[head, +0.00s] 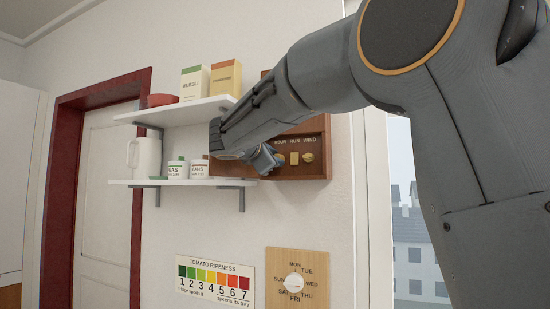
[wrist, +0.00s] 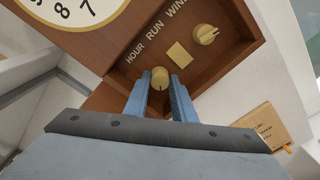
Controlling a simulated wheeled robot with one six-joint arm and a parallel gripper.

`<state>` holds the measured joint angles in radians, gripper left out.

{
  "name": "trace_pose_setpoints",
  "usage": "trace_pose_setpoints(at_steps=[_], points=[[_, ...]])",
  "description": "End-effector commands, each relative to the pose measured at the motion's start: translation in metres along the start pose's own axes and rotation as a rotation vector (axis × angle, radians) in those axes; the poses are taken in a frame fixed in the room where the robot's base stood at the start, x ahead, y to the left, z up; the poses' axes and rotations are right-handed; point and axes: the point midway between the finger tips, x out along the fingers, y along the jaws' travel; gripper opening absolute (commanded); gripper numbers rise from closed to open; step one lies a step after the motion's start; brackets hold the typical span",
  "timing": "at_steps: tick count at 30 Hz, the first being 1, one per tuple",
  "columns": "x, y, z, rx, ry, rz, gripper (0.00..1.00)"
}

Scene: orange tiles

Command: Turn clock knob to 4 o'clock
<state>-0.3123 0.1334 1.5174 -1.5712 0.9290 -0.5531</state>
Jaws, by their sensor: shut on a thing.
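The wooden clock case (head: 318,172) hangs on the wall, and its dial (wrist: 62,12) is cut off at the top left of the wrist view, with 8 and 7 readable. The brass knob (wrist: 160,77) under the word HOUR sits between the fingers of my gripper (wrist: 161,92). The fingers are shut on it, and a dark mark shows on its lower side. In the head view my gripper (head: 268,158) hides this knob, and my arm covers most of the clock. The hands are not visible.
Beside the knob are a square RUN plate (wrist: 179,52) and a WIND knob (wrist: 206,35). Left of the clock, an upper shelf (head: 180,110) holds boxes and a lower shelf (head: 180,184) holds jars. A weekday dial board (head: 318,262) and ripeness chart (head: 214,302) are below.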

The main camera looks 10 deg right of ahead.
Motion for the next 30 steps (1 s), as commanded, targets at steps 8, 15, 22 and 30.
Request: trace_pose_setpoints(at_steps=[8,15,22,30], points=[[0.000,-0.001,-0.001,-0.001,0.000,-0.002,0.01],[0.000,-0.001,-0.001,-0.001,0.000,-0.001,0.42],[-0.001,0.000,-0.001,0.000,0.001,0.000,0.42],[-0.035,-0.001,-0.002,0.002,0.003,0.002,0.42]])
